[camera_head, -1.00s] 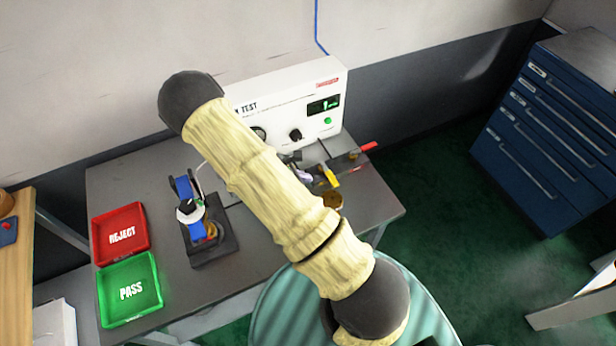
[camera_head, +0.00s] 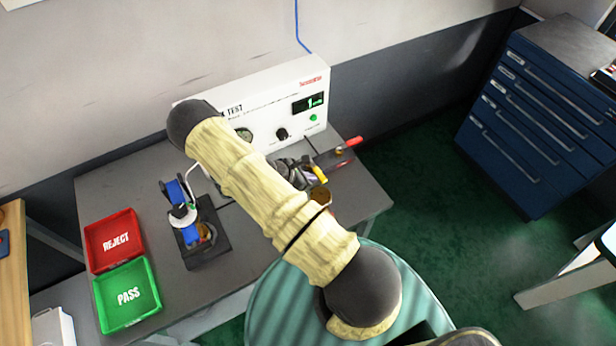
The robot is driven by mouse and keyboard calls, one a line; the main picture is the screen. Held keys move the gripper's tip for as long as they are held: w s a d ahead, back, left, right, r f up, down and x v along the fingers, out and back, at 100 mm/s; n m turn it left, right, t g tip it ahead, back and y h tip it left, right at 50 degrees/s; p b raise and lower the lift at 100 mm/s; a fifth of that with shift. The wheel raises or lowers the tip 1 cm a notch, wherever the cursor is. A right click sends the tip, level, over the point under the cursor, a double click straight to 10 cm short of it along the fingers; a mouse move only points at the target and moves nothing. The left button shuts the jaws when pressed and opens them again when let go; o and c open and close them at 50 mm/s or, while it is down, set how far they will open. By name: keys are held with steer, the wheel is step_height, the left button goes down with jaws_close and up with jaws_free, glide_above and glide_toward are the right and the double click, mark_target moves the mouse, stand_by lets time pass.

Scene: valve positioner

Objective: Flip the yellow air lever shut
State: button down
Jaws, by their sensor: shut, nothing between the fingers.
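A small yellow handle (camera_head: 320,174) sticks up at the right part of the grey bench, just right of my forearm; it looks like the yellow lever, but its pivot and exact angle are too small to tell. My gripper (camera_head: 292,173) shows as a dark grey shape just left of the yellow handle, partly hidden behind my arm. It is shut and empty; I cannot tell whether it touches the handle. A blue and white valve unit (camera_head: 178,206) stands on a dark base at the bench's middle left.
A white tester box (camera_head: 290,105) with a lit display stands at the back of the bench. A red handle (camera_head: 350,143) lies to the right. The red REJECT tray (camera_head: 100,262) and green PASS tray (camera_head: 110,318) are at left. A blue drawer cabinet (camera_head: 540,110) stands at right.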

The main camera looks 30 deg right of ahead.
steer(key=shift+d+f+b, duration=0.1)
steer(key=shift+d+b, duration=0.4)
steer(key=shift+b, duration=0.2)
steer(key=shift+s, duration=0.25)
steer(key=shift+r, duration=0.2)
steer(key=s+p+v, duration=0.1)
steer(key=p+v, duration=0.5)
steer(key=v, duration=0.4)
steer(key=shift+w+f, duration=0.1)
